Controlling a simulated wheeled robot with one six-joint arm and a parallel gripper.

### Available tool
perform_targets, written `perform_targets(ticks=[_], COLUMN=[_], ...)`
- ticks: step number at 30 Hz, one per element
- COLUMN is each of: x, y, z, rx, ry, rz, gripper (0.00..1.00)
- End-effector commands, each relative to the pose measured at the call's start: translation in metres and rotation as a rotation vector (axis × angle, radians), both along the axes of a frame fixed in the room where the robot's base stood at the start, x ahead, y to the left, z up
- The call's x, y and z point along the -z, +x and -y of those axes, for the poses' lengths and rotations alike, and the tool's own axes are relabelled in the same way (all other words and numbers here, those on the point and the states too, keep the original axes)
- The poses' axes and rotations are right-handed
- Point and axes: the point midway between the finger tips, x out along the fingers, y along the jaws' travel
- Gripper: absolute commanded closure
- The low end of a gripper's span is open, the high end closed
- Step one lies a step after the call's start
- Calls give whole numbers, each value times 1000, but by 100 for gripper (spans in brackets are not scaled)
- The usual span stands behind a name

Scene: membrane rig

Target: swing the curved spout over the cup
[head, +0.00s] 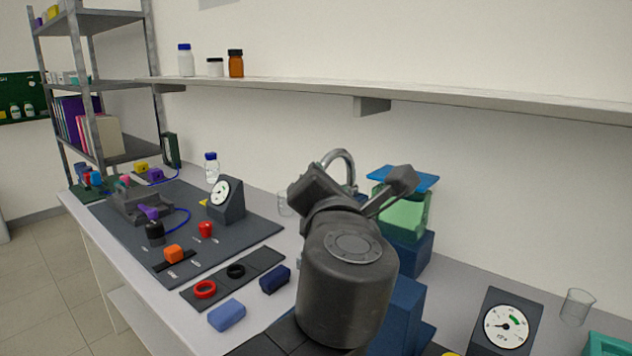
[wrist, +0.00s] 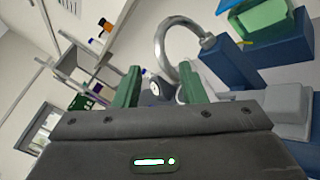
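The curved spout (head: 343,160) is a grey metal arch behind my arm in the head view; its lower part is hidden. In the wrist view the spout (wrist: 166,42) arches above and between my fingers, its right end joined to a blue block. A clear glass cup (head: 283,204) stands left of my arm in the head view, partly hidden. I cannot tell whether the spout's outlet is above it. My gripper (wrist: 160,76) shows two green fingers spread apart, with no object clearly held between them. In the head view its fingers are hidden by my arm.
A green tank (head: 405,216) with a blue lid stands on blue blocks right of the spout. A gauge (head: 227,200) stands on the dark mat at left. Another gauge (head: 506,322) and a clear beaker (head: 577,306) are at right. A long shelf (head: 440,101) runs above.

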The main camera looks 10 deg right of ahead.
Motion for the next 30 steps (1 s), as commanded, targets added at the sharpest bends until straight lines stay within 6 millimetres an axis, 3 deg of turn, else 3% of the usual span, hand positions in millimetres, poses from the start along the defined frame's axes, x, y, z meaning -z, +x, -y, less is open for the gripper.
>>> perform_targets(ticks=[12, 30], x=[0, 1], y=[-16, -12], z=[-4, -4], rx=[2, -3], ry=[0, 1], rz=[-1, 0], gripper=[63, 63])
